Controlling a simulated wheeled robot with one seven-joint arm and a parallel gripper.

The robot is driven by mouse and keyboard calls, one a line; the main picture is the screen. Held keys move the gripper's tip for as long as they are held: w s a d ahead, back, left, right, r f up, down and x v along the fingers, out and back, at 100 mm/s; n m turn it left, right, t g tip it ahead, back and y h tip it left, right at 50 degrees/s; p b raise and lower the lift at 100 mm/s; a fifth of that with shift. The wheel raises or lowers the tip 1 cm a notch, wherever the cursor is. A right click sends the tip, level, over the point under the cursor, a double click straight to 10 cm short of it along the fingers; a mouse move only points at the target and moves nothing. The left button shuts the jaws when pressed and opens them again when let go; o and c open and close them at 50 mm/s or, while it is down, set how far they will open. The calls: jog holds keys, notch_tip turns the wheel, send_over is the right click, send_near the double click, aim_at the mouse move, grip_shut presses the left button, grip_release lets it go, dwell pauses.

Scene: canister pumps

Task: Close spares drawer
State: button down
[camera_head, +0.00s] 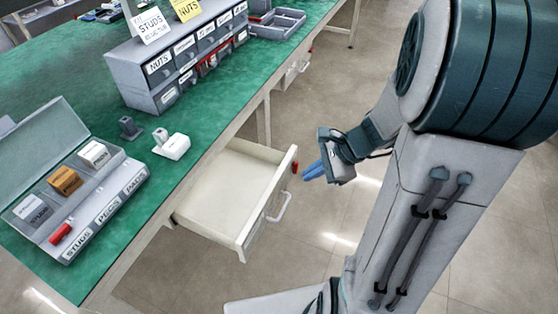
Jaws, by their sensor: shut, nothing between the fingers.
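The spares drawer (224,187) is a cream drawer under the green-topped bench. It is pulled out and looks empty. Its front panel (268,200) has a pale bar handle (281,206) and a small red mark near its upper corner. I cannot read any label on it. My gripper (308,172) has blue fingers, which are shut and empty. In the picture it is just right of the drawer front's far end, with a small gap between them. How far apart they are in depth I cannot tell.
Another drawer (292,72) with a red mark sits further along the bench. On the green bench top (210,130) stand a grey cabinet (150,88) of small labelled drawers, an open sorting case (120,212) and two small blocks. The floor right of the drawer is clear.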

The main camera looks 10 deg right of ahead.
jog(key=w+d+f+m+t+b, duration=0.25)
jog(key=w+d+f+m, duration=0.2)
jog(key=f+m, duration=0.35)
jog(key=b, duration=0.2)
send_near(278, 183)
jog(key=shift+n, duration=0.3)
jog(key=x, duration=0.5)
jog(key=shift+s+d+f, duration=0.1)
jog(key=shift+d+f, duration=0.2)
jog(key=shift+f, duration=0.25)
jog(key=shift+w+a, duration=0.35)
jog(key=shift+a, duration=0.05)
